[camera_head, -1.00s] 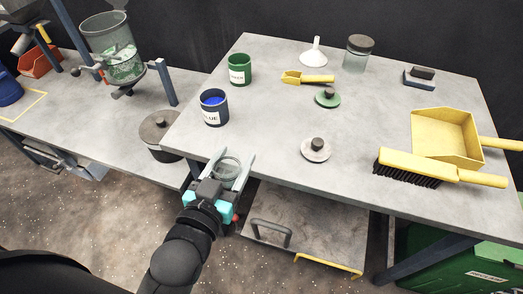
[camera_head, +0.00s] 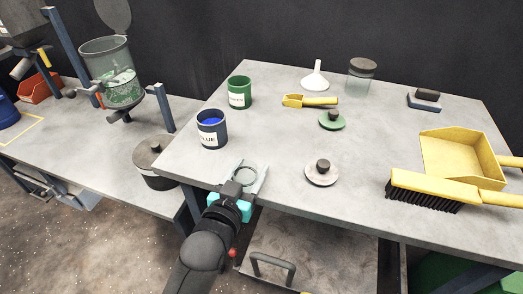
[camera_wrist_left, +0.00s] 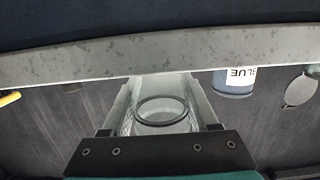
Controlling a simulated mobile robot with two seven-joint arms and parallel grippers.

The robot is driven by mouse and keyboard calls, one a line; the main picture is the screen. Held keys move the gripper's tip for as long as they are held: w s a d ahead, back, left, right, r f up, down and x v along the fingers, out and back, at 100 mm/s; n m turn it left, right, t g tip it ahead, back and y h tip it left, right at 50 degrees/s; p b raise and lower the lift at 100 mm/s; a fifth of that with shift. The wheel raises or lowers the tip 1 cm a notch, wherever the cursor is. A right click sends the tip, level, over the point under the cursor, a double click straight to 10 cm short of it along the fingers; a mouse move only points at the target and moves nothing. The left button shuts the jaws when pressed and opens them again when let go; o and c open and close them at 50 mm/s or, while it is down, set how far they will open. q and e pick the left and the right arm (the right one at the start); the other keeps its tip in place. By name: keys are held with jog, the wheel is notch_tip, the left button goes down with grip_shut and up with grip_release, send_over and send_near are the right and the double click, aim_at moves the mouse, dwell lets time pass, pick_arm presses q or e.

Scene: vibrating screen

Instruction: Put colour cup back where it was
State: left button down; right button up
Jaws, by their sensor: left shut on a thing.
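My left gripper (camera_head: 251,167) is shut on a clear, see-through cup (camera_head: 244,174) with a dark ring rim, at the table's near left edge. In the left wrist view the cup (camera_wrist_left: 161,112) sits between the two fingers (camera_wrist_left: 160,85). I cannot tell whether it touches the table. A dark blue cup (camera_head: 211,138) labelled BLUE, with blue contents, stands behind it; it also shows in the left wrist view (camera_wrist_left: 233,86). A green cup (camera_head: 239,97) with a white label stands farther back. My right gripper is not in view.
A pale knobbed lid (camera_head: 321,177) and a green one (camera_head: 331,122) lie on the table (camera_head: 280,140). A yellow scoop (camera_head: 309,101), white funnel (camera_head: 315,80) and lidded jar (camera_head: 361,80) stand behind. A yellow brush (camera_head: 440,185) and dustpan (camera_head: 458,155) fill the right.

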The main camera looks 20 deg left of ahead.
aim_at(262, 153)
pick_arm(q)
jog(key=w+b, duration=0.1)
jog(key=w, duration=0.4)
jog(key=shift+w+d, duration=0.1)
jog(key=shift+w, duration=0.1)
jog(key=w, duration=0.1)
jog(key=w+b, duration=0.1)
jog(key=w, duration=0.1)
jog(key=shift+f, duration=0.25)
jog(key=shift+f+b, duration=0.1)
jog(key=shift+b, duration=0.3)
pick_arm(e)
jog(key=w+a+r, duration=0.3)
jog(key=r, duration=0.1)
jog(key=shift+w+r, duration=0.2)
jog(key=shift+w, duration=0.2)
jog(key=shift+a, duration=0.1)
pick_arm(q)
jog(key=shift+c, duration=0.8)
grip_release()
jog(key=shift+f, duration=0.15)
